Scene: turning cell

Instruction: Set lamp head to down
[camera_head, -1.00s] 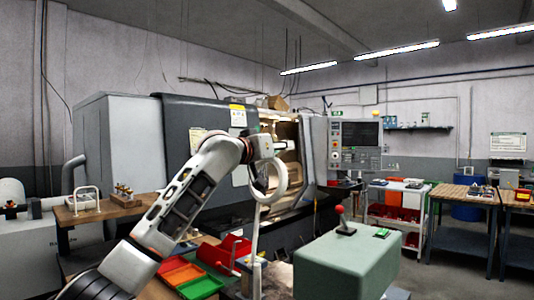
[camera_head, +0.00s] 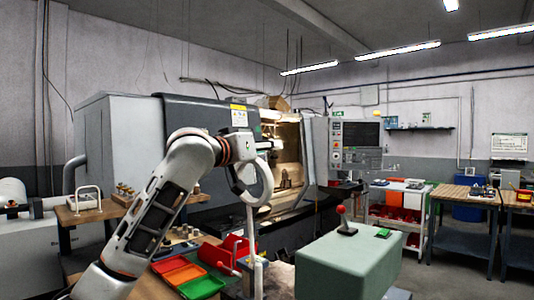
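The lamp has a pale ring-shaped head (camera_head: 250,183) on a thin white post (camera_head: 251,235), in the middle of the head view. The ring stands up on edge and is tilted, with its opening visible. My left arm comes in from the lower left, and its wrist end (camera_head: 243,148) is at the top of the ring. The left fingers are too small and blended with the lamp to tell whether they are open or shut, or whether they touch it. My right gripper is not in view.
Red, orange and green trays (camera_head: 202,287) lie on the bench just left of the post. A green-grey box with a red-knobbed lever (camera_head: 341,222) stands to the right. The lathe (camera_head: 120,140) and its control panel (camera_head: 357,143) stand behind.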

